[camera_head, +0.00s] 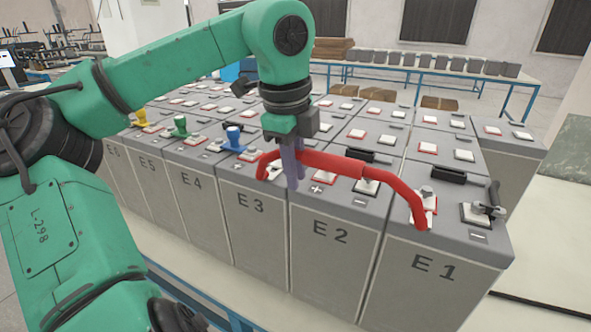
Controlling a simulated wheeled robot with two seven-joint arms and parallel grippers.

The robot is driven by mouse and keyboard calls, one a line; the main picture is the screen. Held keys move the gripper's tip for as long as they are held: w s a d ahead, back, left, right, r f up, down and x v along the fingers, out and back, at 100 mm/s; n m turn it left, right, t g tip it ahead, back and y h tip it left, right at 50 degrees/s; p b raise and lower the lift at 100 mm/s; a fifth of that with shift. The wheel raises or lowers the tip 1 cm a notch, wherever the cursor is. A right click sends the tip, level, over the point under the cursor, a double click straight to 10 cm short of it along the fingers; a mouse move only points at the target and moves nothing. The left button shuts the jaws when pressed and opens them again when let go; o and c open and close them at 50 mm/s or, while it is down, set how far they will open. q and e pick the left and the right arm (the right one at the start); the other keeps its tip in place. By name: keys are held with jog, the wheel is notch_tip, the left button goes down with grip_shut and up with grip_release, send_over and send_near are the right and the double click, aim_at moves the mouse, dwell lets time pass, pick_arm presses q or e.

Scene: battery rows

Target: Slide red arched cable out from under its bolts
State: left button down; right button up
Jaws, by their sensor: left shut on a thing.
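The red arched cable (345,167) spans over the tops of the front batteries E3, E2 and E1. Its right end reaches down to a terminal with a bolt (427,192) on battery E1 (436,262). Its left end comes down at a terminal (270,172) on battery E3 (257,222), partly behind my gripper. Whether either end sits under its bolt is too small to tell. My left gripper (293,170) points down and is shut on the cable near its left end, above the border of E3 and E2 (335,241). My right gripper is not in view.
Rows of grey batteries stand close together behind. Black clamps (463,175) lie on the right batteries. A far table (520,80) holds grey blocks.

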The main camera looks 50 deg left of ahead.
pick_arm(q)
jog(key=c, duration=0.7)
grip_release()
jog(key=shift+r, duration=0.1)
jog(key=s+r, duration=0.1)
jog(key=r, duration=0.3)
jog(key=s+r, duration=0.1)
jog(key=r, duration=0.4)
jog(key=d+r, duration=0.1)
jog(key=r, duration=0.4)
jog(key=shift+s+p, duration=0.4)
